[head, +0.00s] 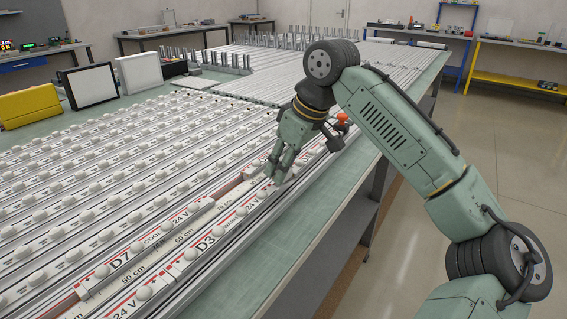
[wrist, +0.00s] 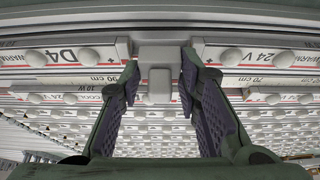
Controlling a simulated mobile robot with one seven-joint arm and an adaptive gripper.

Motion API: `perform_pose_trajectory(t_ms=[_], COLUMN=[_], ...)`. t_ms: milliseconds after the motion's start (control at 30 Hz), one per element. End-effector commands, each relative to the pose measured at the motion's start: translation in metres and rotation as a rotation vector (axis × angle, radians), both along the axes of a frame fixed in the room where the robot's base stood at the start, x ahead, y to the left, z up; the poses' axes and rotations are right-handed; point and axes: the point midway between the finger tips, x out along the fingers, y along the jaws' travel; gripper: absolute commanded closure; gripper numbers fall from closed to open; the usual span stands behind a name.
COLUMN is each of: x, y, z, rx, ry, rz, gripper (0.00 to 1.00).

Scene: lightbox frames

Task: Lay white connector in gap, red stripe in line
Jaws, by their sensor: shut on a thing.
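The connector lies across the gap between the end of the white D4 bar (wrist: 75,55) on the left and the end of the white 24 V bar (wrist: 250,54) on the right. I cannot tell whether it rests fully down or touches both ends. Red marks show near both bar ends; no red stripe is clear on the connector. In the head view my gripper (head: 280,172) points down over the front bars and largely hides the connector.
Rows of white light bars (head: 100,170) with round knobs cover the table. The green table edge (head: 300,235) in front is clear. A yellow case (head: 30,106) and framed panels (head: 90,86) stand at the back left. An orange-red object (head: 342,118) shows behind my gripper.

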Motion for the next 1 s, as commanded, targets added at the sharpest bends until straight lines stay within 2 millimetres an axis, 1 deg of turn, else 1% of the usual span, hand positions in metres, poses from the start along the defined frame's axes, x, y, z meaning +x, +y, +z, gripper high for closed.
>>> perform_pose_trajectory(t_ms=[133,500,600,633,900,1000], x=[0.0,0.0,0.0,0.0,0.0,0.0], y=[0.0,0.0,0.0,0.0,0.0,0.0], z=[0.0,-0.012,-0.012,-0.012,-0.012,-0.011], rx=[0.001,0.002,0.001,0.001,0.001,0.001], ry=[0.0,0.001,0.001,0.001,0.001,0.001], rz=[0.0,0.0,-0.001,-0.001,-0.001,-0.001], gripper=[0.92,0.92,0.92,0.68,0.5,0.49])
